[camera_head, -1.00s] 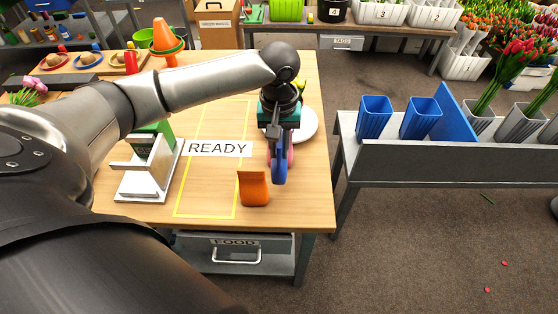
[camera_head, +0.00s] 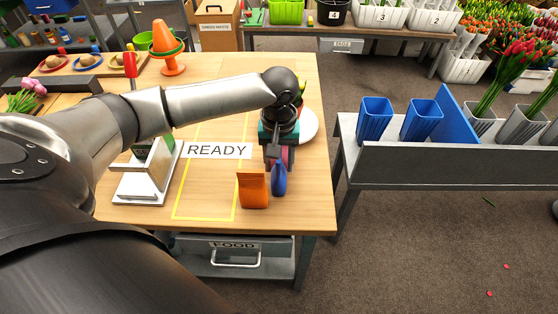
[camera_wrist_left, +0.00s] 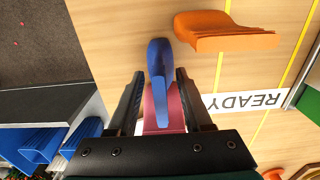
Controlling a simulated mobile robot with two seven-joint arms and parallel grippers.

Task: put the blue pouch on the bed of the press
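The blue pouch (camera_head: 279,182) stands near the table's front right, beside an orange pouch (camera_head: 253,189). In the left wrist view the blue pouch (camera_wrist_left: 160,62) has its narrow end between the fingers of my left gripper (camera_wrist_left: 160,80). A gap shows on each side of it, so the gripper is open around the pouch. In the head view my left gripper (camera_head: 274,155) is right above and behind it. The press (camera_head: 147,178), pale metal with a green part, stands at the table's left; my arm partly covers it. My right gripper is not in view.
A pink pouch (camera_wrist_left: 165,108) is just behind the blue one. A READY sign (camera_head: 218,150) lies across a yellow-outlined area, mostly clear, between pouches and press. A white round plate (camera_head: 308,125) is behind the gripper. An orange cone (camera_head: 164,38) stands at the back left.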

